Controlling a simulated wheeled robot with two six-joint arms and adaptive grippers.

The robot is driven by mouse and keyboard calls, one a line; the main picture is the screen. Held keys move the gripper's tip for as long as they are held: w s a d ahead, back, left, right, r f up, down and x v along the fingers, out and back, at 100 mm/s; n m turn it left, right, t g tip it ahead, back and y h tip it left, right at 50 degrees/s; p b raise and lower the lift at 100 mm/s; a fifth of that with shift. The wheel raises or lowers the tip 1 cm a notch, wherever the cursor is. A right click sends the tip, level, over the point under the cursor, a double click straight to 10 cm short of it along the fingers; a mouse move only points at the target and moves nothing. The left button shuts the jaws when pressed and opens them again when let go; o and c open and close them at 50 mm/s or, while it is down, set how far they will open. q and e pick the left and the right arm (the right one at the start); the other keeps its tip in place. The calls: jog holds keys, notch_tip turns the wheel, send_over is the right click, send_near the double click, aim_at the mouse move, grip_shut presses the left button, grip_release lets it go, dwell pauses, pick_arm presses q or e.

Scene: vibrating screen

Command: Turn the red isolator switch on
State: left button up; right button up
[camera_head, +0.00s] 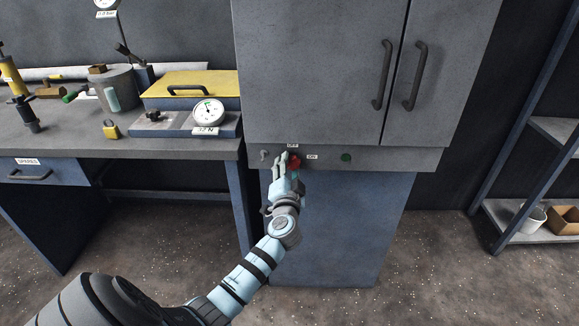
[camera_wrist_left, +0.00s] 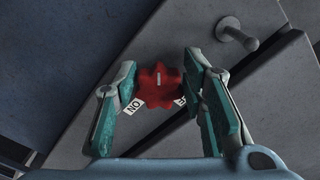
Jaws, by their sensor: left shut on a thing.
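The red isolator switch (camera_head: 295,162) is a lobed red knob on the grey strip below the cabinet doors. My left gripper (camera_head: 289,160) is at it, partly covering it in the head view. In the left wrist view the knob (camera_wrist_left: 159,85) sits between the two teal fingers of my left gripper (camera_wrist_left: 160,90), which are shut on it. A pale mark shows on the knob's face. An ON label (camera_head: 312,156) is to its right and an OFF label (camera_head: 292,145) above it. My right gripper is not in view.
A small grey toggle (camera_head: 264,154) is left of the knob and a green button (camera_head: 346,157) is to its right. The bench (camera_head: 60,140) at left holds a gauge (camera_head: 208,111) and a yellow-lidded case (camera_head: 190,88). A shelf (camera_head: 510,218) stands at right.

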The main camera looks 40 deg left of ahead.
pick_arm(q)
jog(key=m+p, duration=0.1)
jog(key=m, duration=0.3)
jog(key=shift+s+r+m+p, duration=0.1)
jog(key=shift+r+m+p, duration=0.1)
jog(key=shift+m+p, duration=0.15)
jog(key=shift+a+r+m+p, duration=0.1)
jog(key=shift+m+p, duration=0.6)
jog(key=shift+m, duration=1.05)
jog(key=o, duration=1.2)
jog(key=shift+c, duration=0.2)
jog(key=v, duration=1.2)
